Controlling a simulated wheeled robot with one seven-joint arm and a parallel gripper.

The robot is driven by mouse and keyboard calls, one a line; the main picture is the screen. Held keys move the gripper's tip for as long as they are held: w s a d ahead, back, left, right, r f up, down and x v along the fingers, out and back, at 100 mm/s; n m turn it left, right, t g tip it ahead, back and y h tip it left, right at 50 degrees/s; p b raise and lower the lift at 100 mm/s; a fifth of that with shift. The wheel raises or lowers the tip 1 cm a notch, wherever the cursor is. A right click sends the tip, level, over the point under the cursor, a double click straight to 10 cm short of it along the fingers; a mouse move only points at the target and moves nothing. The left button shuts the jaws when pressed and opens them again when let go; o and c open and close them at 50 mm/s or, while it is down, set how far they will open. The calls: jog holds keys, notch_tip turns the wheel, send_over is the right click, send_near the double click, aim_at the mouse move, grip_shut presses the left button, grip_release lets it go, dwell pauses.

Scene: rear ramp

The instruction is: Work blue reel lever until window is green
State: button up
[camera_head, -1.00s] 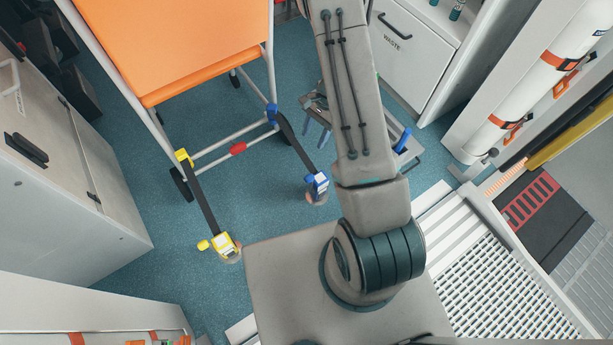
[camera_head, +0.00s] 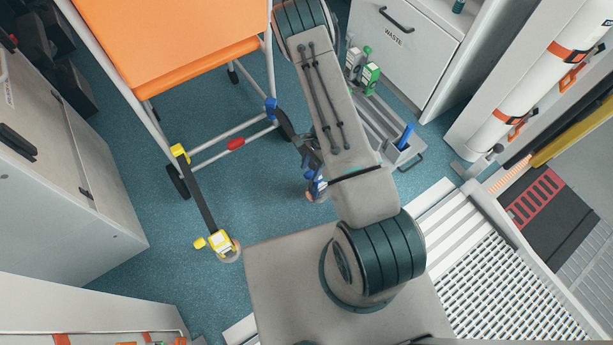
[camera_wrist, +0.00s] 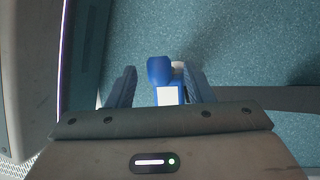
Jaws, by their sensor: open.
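The blue reel (camera_head: 319,188) sits on the floor at the lower end of a dark strap, partly hidden by my arm in the head view. In the wrist view the reel (camera_wrist: 169,96) shows a pale, whitish panel and a rounded blue lever end (camera_wrist: 159,70). I see no green on it. My gripper (camera_wrist: 160,78) is open, with one finger on each side of the reel; I cannot tell whether they touch it. In the head view the fingers are mostly hidden behind my forearm. A yellow reel (camera_head: 220,243) lies on the floor to the left.
An orange-topped stretcher (camera_head: 190,50) on a white frame stands behind the reels. A grey tray (camera_head: 397,150) holding green and blue items lies right of my arm, before the waste cabinet (camera_head: 410,55). A ramp (camera_head: 490,255) is at right. Blue floor is open between the reels.

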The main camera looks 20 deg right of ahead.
aim_at(311, 173)
jog(key=shift+b+x, duration=0.3)
jog(key=shift+x, duration=1.25)
jog(key=shift+c, duration=0.4)
grip_shut()
jog(key=shift+s, duration=0.3)
jog(key=s+d+f+b, duration=0.2)
jog(key=s, duration=0.4)
jog(key=shift+d+f, duration=0.1)
jog(key=shift+f, duration=0.05)
